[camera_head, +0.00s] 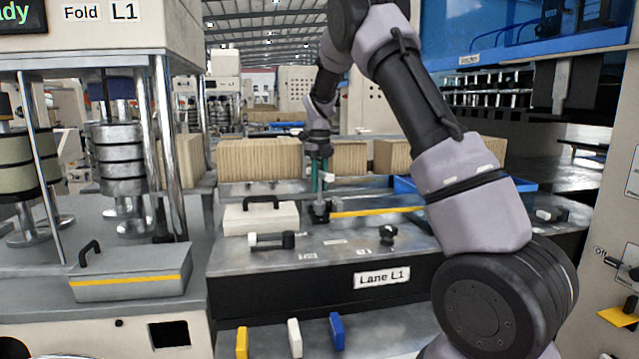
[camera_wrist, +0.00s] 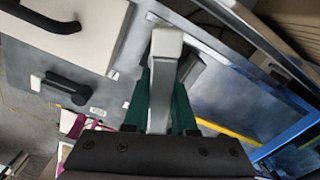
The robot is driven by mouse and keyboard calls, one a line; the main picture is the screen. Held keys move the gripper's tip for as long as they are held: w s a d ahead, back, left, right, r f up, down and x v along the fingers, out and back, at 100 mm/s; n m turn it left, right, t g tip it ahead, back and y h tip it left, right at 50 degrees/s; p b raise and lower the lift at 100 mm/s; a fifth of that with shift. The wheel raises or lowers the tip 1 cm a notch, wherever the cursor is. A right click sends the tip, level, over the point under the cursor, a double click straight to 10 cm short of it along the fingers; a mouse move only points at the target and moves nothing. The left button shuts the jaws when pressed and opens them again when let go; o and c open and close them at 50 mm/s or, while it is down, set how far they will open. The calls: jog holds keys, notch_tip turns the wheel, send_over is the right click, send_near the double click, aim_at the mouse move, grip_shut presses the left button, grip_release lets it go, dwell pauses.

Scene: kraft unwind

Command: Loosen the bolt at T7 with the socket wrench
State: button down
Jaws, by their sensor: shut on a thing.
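My gripper (camera_head: 319,175) points down over the Lane L1 bench in the head view. In the wrist view, my gripper's green fingers (camera_wrist: 163,85) are shut on a pale grey bar with a wider blocky end, which looks like the socket wrench (camera_wrist: 166,44). Its grey end also shows beside the fingers in the head view (camera_head: 328,177). Below the fingers is a dark metal fitting (camera_head: 321,211) on the bench top. I cannot tell whether the wrench touches it. No T7 label is readable, and the bolt cannot be made out.
A white lidded box with a black handle (camera_head: 262,217) stands left of my gripper, with a black-handled fitting (camera_head: 272,241) in front. A black knob (camera_head: 387,235) is to the right. Brown pleated stacks (camera_head: 259,160) and a blue tray (camera_head: 404,185) lie behind. Machine posts stand left.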

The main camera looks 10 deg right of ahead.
jog(key=shift+f, duration=0.4)
dwell(1.2)
jog(key=shift+n, duration=2.3)
jog(key=shift+n, duration=1.1)
